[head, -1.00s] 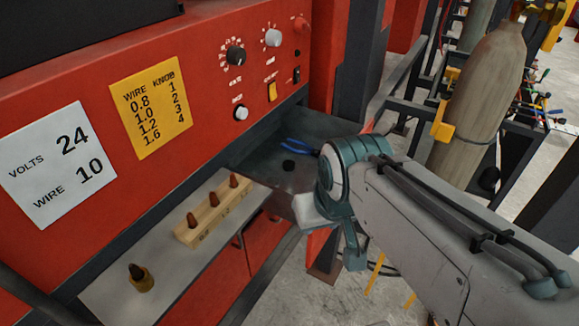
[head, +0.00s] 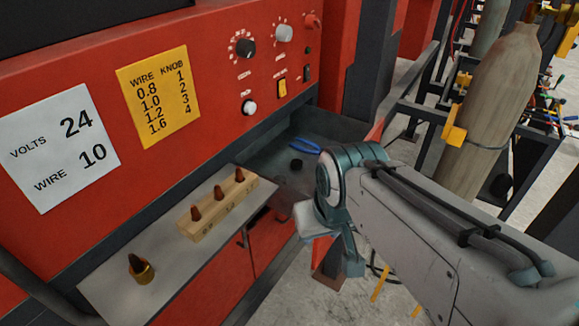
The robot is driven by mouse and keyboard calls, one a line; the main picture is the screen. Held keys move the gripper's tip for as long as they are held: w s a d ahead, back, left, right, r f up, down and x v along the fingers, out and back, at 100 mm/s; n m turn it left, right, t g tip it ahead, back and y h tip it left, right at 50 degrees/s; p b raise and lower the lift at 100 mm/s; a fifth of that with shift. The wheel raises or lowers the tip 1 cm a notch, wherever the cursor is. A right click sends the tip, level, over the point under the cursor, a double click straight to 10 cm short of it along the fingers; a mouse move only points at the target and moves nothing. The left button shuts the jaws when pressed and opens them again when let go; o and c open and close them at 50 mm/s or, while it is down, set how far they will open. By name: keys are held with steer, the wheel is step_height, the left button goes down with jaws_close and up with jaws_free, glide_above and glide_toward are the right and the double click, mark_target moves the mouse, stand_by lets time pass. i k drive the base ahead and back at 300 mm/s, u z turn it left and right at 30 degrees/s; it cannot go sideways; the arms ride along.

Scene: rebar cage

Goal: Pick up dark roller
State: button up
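The dark roller appears to be a small black cylinder (head: 296,164) on the dark metal shelf below the red panel, just left of my arm's wrist. My gripper (head: 330,240) is at the lower end of the arm, below and to the right of the roller in the picture. Only pale and teal parts of it show, apart from the roller. Its fingertips are not clear, and I see nothing held.
Blue-handled pliers (head: 305,146) lie just behind the roller. A wooden block (head: 205,227) with several brown tips stands on a pale shelf (head: 185,265); a brass nozzle (head: 141,272) stands near it. A gas cylinder (head: 490,95) stands in a frame at right.

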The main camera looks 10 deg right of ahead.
mark_target(296, 164)
steer(key=u, duration=2.6)
steer(key=k, duration=1.35)
steer(key=z, duration=1.75)
steer(key=i, duration=1)
